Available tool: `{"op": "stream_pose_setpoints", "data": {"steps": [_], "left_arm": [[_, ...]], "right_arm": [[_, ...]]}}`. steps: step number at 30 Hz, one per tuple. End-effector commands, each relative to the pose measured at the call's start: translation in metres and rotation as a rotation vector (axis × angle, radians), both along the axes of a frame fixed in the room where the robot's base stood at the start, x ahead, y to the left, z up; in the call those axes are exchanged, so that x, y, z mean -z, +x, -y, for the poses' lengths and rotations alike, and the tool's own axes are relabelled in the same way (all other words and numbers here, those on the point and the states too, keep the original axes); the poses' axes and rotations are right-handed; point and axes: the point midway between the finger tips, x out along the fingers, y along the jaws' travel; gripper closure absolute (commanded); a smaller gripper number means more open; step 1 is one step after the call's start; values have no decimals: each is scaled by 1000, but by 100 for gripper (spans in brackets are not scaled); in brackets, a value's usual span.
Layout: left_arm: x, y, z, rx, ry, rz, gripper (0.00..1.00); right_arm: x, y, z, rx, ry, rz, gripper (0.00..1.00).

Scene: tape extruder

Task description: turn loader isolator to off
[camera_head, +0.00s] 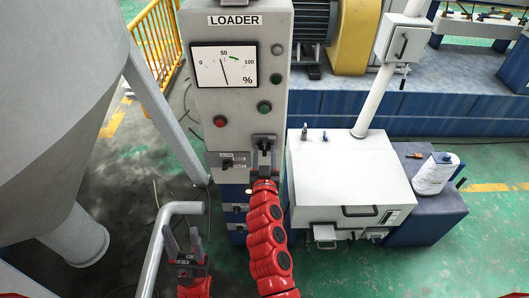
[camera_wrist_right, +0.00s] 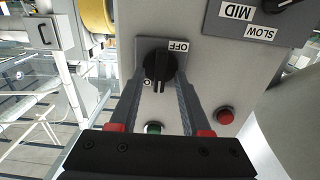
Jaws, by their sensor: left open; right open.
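The loader isolator is a black rotary knob (camera_wrist_right: 158,68) on a grey plate, low on the LOADER cabinet (camera_head: 234,80). In the right wrist view, which is upside down, its OFF label (camera_wrist_right: 178,47) shows at the knob's upper right. The knob's grip bar looks roughly upright there. My right gripper (camera_head: 264,152) is open in front of the isolator, its two fingers on either side of the knob; contact is unclear. It partly hides the isolator in the head view. My left gripper (camera_head: 185,244) is open and empty, low at the left, away from the cabinet.
A selector with MID and SLOW labels (camera_wrist_right: 243,20) is beside the isolator. A red button (camera_head: 220,121) and a green button (camera_head: 264,106) are above. A white box (camera_head: 344,168) stands close on the right. A grey pipe (camera_head: 157,240) rises beside my left gripper.

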Motion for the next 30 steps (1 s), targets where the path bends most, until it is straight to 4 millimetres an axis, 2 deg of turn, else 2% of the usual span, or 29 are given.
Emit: {"op": "stream_pose_setpoints", "data": {"steps": [7,15,30], "left_arm": [[0,0,0,0,0,0,50],[0,0,0,0,0,0,50],[2,0,0,0,0,0,50]], "right_arm": [[0,1,0,0,-1,0,52],[0,0,0,0,-1,-1,100],[1,0,-1,-1,-37,-1,100]]}}
